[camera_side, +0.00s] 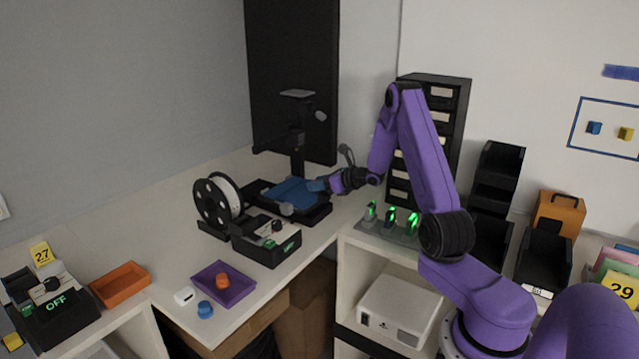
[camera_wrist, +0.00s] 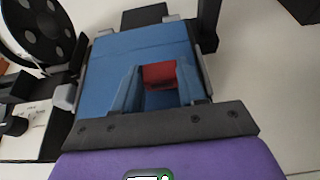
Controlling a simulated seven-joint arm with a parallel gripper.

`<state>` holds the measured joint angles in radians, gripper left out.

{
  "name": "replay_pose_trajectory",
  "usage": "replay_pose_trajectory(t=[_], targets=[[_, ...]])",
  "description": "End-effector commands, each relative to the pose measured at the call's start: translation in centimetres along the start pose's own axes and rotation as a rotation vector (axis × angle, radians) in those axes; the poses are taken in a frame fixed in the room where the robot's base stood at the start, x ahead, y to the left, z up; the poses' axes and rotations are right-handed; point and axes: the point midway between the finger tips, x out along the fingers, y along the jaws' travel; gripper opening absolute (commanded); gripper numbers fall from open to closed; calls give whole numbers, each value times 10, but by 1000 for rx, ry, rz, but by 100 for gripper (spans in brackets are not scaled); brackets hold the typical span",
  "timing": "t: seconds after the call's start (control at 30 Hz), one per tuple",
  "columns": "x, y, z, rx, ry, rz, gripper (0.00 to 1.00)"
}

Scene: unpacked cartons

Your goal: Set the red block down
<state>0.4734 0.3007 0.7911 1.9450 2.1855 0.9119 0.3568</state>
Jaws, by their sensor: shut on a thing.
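The red block (camera_wrist: 158,75) shows between the two blue fingers of my gripper (camera_wrist: 159,84) in the wrist view. My gripper is shut on it. In the side view my gripper (camera_side: 317,185) is at the right edge of the blue printer bed (camera_side: 288,193), and I cannot make out the red block there. The bed (camera_wrist: 110,60) also fills the wrist view behind the fingers. I cannot tell whether the block touches the bed or hangs just above it.
A white filament spool (camera_side: 224,194) and a black control box (camera_side: 268,240) stand left of and in front of the printer. An orange tray (camera_side: 120,286) and a purple tray (camera_side: 240,290) lie nearer. Green-lit switches (camera_side: 391,216) stand below my arm. Bare table lies behind the spool.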

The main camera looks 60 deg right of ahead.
Motion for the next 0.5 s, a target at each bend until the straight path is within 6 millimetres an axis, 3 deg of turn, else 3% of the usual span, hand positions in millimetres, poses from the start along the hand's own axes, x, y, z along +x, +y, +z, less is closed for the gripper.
replay_pose_trajectory(t=[0.03, 0.1, 0.5], targets=[[0, 0, 0, 0, -1, 0, 47], [0, 0, 0, 0, -1, 0, 66], [0, 0, 0, 0, 0, 0, 66]])
